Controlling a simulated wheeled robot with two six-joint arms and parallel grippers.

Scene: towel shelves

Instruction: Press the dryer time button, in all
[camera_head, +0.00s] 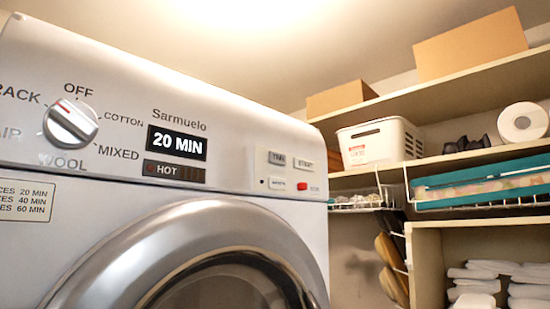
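The silver-white dryer (230,110) fills the left half of the view, tilted in the picture. Its time button (277,158) is a small pale rectangular key, with lettering that looks like "TIME", on the right part of the panel. A start button (305,164) sits just right of it. The display (177,143) reads "20 MIN", with a "HOT" indicator (173,171) below it. The dial (70,123) is at the panel's left. Neither of my grippers is in view.
A red button (302,186) sits below the start button. A label (25,200) lists 20, 40 and 60 MIN. The round door (85,280) is below the panel. Shelves at right hold boxes (470,45), a white basket (372,150), a paper roll (522,122) and folded towels (475,286).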

